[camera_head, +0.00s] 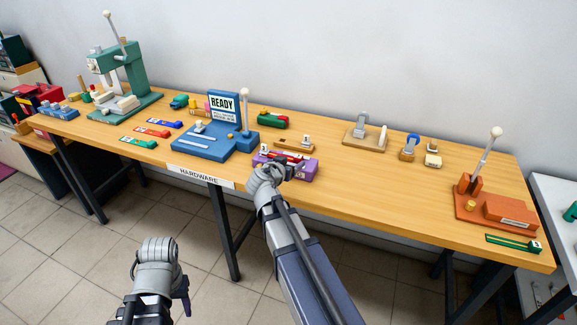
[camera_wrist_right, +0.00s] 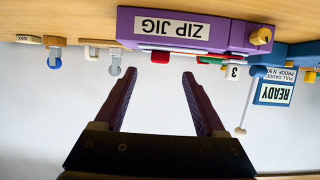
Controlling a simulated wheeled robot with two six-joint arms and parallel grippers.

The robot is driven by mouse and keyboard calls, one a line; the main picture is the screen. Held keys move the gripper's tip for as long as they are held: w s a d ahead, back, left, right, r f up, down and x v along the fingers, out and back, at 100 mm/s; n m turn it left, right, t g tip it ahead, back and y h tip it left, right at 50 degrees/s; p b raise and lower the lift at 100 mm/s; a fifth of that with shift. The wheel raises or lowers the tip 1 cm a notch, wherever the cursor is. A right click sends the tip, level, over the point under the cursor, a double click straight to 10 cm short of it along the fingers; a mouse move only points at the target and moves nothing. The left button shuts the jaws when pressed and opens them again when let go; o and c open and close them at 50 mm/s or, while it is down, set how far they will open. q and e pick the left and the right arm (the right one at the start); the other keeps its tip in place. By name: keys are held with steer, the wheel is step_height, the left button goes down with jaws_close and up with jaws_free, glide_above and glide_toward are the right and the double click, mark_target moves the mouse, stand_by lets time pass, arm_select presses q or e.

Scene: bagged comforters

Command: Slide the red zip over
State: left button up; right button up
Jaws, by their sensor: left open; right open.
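A small red part (camera_wrist_right: 160,57) shows beside the jig there. My right gripper (camera_head: 284,170) is in front of the jig, partly covering it; its fingers are open and empty in the wrist view (camera_wrist_right: 155,74). My left gripper (camera_head: 182,292) is open, low in front of the table.
A blue fixture with a READY sign (camera_head: 223,106) stands left of the jig. A teal press (camera_head: 125,75) stands further left. A wooden block (camera_head: 294,145) lies behind the jig.

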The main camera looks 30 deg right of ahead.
mark_target(297, 158)
steer(key=b+x, duration=0.1)
steer(key=x, duration=0.5)
steer(key=shift+b, duration=0.4)
steer(key=shift+s+r, duration=0.1)
jaws_close()
jaws_free()
steer(key=shift+a, duration=0.1)
steer(key=p+v, duration=0.3)
steer(key=v, duration=0.4)
steer(key=shift+s+a, duration=0.2)
steer(key=shift+a, duration=0.1)
